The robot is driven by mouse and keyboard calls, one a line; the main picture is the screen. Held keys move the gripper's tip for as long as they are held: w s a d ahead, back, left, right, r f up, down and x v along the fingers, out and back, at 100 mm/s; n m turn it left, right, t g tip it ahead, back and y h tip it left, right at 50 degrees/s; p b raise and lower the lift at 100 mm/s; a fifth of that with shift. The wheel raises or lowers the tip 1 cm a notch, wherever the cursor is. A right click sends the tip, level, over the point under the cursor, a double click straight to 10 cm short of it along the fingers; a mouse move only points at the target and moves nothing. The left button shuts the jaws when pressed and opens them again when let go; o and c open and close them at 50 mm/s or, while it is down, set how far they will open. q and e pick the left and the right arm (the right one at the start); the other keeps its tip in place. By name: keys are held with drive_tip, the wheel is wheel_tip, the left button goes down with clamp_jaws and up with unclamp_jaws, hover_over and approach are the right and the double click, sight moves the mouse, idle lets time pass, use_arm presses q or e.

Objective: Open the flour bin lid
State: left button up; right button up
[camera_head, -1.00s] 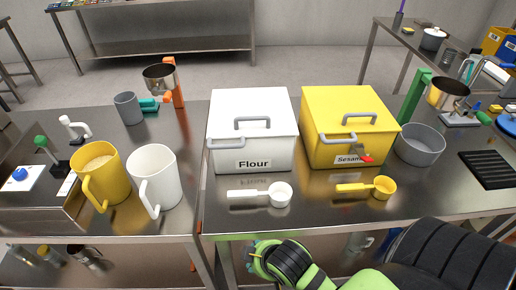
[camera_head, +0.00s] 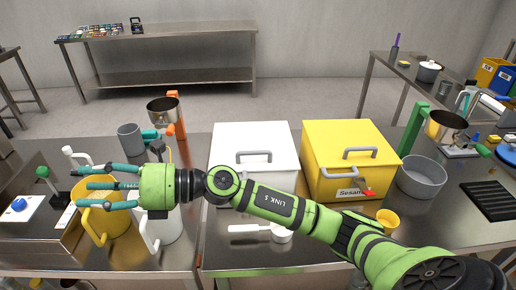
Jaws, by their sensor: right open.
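The white flour bin (camera_head: 254,142) stands on the steel table in the middle of the view. Its lid is shut, with a grey handle (camera_head: 254,156) on top. My right arm crosses in front of the bin and hides its front face and label. My right gripper (camera_head: 98,192) is left of the bin, over the yellow jug (camera_head: 112,225) and the white jug (camera_head: 168,226). Its fingers are spread, point left and hold nothing that I can see. My left gripper is not in view.
The yellow sesame bin (camera_head: 345,139) stands close to the right of the flour bin. A white scoop (camera_head: 280,234) and a yellow scoop (camera_head: 388,217) lie in front, partly hidden by my arm. A grey pot (camera_head: 421,178) is further right.

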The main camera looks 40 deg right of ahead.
sight(258, 153)
drive_tip(key=w+d+f+n+g+h, duration=0.4)
drive_tip(key=d+f+n+g+h, duration=0.1)
drive_tip(key=d+f+n+h, duration=0.45)
drive_tip(key=d+h, duration=0.2)
drive_tip(key=d, duration=0.3)
drive_tip(key=w+d+r+m+h, duration=0.1)
drive_tip(key=d+h, duration=0.1)
drive_tip(key=d, duration=0.3)
drive_tip(key=d+h, duration=0.2)
drive_tip(key=d, duration=0.3)
drive_tip(key=shift+w+r, duration=0.15)
drive_tip(key=shift+w, duration=0.2)
drive_tip(key=s+d+r+m+h, duration=0.2)
drive_tip(key=d+r+h, duration=0.2)
drive_tip(key=d, duration=0.7)
drive_tip(key=shift+g+h, duration=0.25)
drive_tip(key=shift+g, duration=0.15)
drive_tip(key=f, duration=0.2)
drive_tip(key=d+f+p, duration=0.1)
drive_tip(key=f, duration=0.1)
drive_tip(key=w+f+p, duration=0.1)
drive_tip(key=f, duration=0.1)
drive_tip(key=shift+d, duration=0.3)
drive_tip(key=shift+w+f, duration=0.15)
drive_tip(key=shift+f, duration=0.35)
clamp_jaws()
